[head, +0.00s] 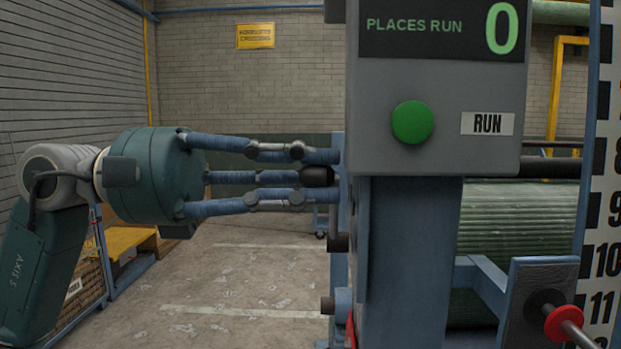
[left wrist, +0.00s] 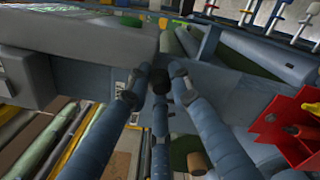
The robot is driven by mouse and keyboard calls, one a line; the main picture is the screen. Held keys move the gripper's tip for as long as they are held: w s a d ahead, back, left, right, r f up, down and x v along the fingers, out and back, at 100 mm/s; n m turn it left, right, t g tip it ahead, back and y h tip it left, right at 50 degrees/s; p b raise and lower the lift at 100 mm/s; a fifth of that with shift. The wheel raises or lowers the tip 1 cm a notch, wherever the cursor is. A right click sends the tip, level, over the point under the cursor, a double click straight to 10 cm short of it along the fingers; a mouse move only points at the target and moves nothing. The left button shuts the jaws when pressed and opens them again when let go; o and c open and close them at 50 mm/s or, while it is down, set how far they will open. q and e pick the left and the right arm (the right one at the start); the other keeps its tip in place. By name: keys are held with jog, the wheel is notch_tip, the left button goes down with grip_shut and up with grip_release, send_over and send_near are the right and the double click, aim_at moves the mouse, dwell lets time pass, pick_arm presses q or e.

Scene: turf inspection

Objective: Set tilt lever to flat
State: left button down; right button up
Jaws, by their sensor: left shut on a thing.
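My left gripper (head: 322,177) comes in from the left in the head view, with its blue fingers level. It is shut on a black knob (head: 316,176) at the left side of the machine post, which I take to be the tilt lever's grip. In the left wrist view the left gripper (left wrist: 160,80) shows its fingers closing around the same black knob (left wrist: 160,82). The lever's shaft and any position marks are hidden, so its setting cannot be read. My right gripper is in neither view.
The grey panel (head: 437,105) carries a green button (head: 412,122), a RUN label (head: 487,123) and a display reading "PLACES RUN 0". A red-collared handle (head: 565,323) stands at lower right. A green roller (head: 515,220) lies behind. Floor (head: 240,270) at left is mostly clear.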

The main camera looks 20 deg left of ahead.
pick_arm(q)
jog(key=shift+f, duration=0.2)
jog(key=c, duration=1.5)
grip_release()
jog(key=shift+s, duration=0.1)
jog(key=shift+c, duration=0.2)
jog(key=shift+r, duration=0.1)
jog(key=v, duration=1.2)
